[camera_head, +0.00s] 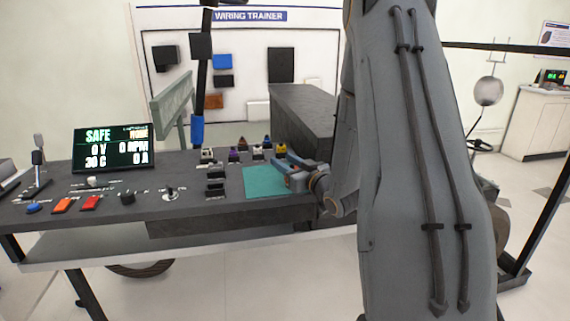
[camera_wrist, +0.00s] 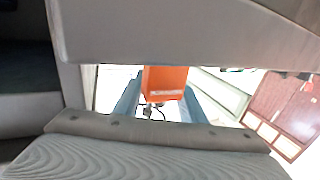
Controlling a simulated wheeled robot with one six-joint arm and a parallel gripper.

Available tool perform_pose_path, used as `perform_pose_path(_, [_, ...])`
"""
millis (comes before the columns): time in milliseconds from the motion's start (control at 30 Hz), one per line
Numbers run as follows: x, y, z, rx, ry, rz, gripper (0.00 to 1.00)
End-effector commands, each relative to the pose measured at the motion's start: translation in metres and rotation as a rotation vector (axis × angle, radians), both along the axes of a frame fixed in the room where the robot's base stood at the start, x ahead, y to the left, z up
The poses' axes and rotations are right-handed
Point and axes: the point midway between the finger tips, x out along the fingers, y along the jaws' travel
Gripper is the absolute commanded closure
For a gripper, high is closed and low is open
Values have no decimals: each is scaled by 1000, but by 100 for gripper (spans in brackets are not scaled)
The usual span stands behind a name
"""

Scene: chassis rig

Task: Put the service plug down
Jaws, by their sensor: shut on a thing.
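The orange service plug (camera_wrist: 165,82) shows in the wrist view between the two blue fingers of my gripper, which is shut on it. In the head view my gripper (camera_head: 284,166) is over the bench at the right end of the control panel, beside and above the teal mat (camera_head: 262,182). I cannot make out the plug in the head view. Whether it touches any surface cannot be told.
A row of coloured connectors (camera_head: 236,153) stands behind the mat. A dark box (camera_head: 302,112) rises behind my gripper. A display (camera_head: 112,147) reading SAFE, switches and buttons sit on the panel at left. Part of the mat is clear.

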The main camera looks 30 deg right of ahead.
Motion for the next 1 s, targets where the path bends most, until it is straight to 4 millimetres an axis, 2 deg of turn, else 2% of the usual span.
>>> perform_pose_path(367, [0,0,-5,-1,0,0,86])
perform_pose_path(400, [0,0,-6,-1,0,0,60])
perform_pose_path(500, [0,0,-5,-1,0,0,44])
perform_pose_path(867, [0,0,-1,-1,-1,0,44])
perform_pose_path(1000, [-17,-3,-2,-1,0,-3,44])
